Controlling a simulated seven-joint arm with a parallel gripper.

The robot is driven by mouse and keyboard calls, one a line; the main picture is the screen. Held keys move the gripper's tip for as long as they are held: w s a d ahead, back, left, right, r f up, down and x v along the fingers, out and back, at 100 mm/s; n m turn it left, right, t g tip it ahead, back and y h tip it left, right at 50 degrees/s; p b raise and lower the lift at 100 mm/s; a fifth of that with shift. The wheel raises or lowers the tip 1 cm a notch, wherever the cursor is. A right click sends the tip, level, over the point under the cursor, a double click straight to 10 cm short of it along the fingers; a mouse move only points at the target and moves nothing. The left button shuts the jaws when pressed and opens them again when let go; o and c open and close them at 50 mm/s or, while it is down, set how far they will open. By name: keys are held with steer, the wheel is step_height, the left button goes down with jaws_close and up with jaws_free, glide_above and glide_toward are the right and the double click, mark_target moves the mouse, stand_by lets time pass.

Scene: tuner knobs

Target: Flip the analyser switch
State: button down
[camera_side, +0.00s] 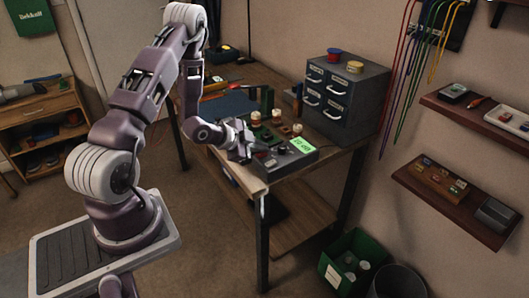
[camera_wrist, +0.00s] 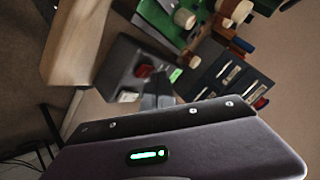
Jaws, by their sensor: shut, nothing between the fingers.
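The analyser (camera_side: 285,158) is a dark grey box with a lit green display (camera_side: 302,145), at the front edge of the workbench. In the wrist view the analyser (camera_wrist: 118,68) shows a red part (camera_wrist: 143,71) and a pale part (camera_wrist: 128,97) on its face. Which of these is the switch, and its position, I cannot tell. My gripper (camera_side: 246,153) is at the left end of the analyser, close to its face. In the wrist view its fingertips (camera_wrist: 158,84) are together and empty beside the red part, covering some of the face. Contact is unclear.
Behind the analyser stand a green board (camera_wrist: 165,20) and several pale knobs (camera_side: 256,117). A grey drawer cabinet (camera_side: 345,95) is at the back right of the bench (camera_side: 262,182). A green bin (camera_side: 353,262) is on the floor. Wall shelves (camera_side: 455,190) are at right.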

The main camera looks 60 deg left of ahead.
steer(key=shift+r, duration=0.1)
steer(key=shift+s+r, duration=0.15)
steer(key=shift+r, duration=0.5)
steer(key=shift+r, duration=0.1)
steer(key=shift+s+r, duration=0.15)
steer(key=shift+r, duration=1.05)
steer(key=shift+s+r, duration=0.15)
steer(key=shift+r, duration=1.05)
step_height(320, 180, up, 8)
steer(key=n+g+y, duration=0.1)
steer(key=g, duration=0.1)
glide_above(258, 154)
steer(key=d, duration=0.3)
steer(key=s+d+r+n+y, duration=0.1)
steer(key=s+d+r+n, duration=0.3)
steer(key=s+d+r, duration=0.3)
steer(key=s+d+r+n+g+h, duration=0.1)
steer(key=s+d+r, duration=0.1)
steer(key=s+d, duration=0.4)
steer(key=s+d+r+n+g+h, duration=0.1)
steer(key=s+d, duration=0.4)
steer(key=s, duration=0.6)
step_height(258, 154, up, 2)
steer(key=shift+s+d+r+n+g+h, duration=0.1)
steer(key=shift+s+d+n+g+h, duration=0.3)
steer(key=shift+g+h, duration=0.15)
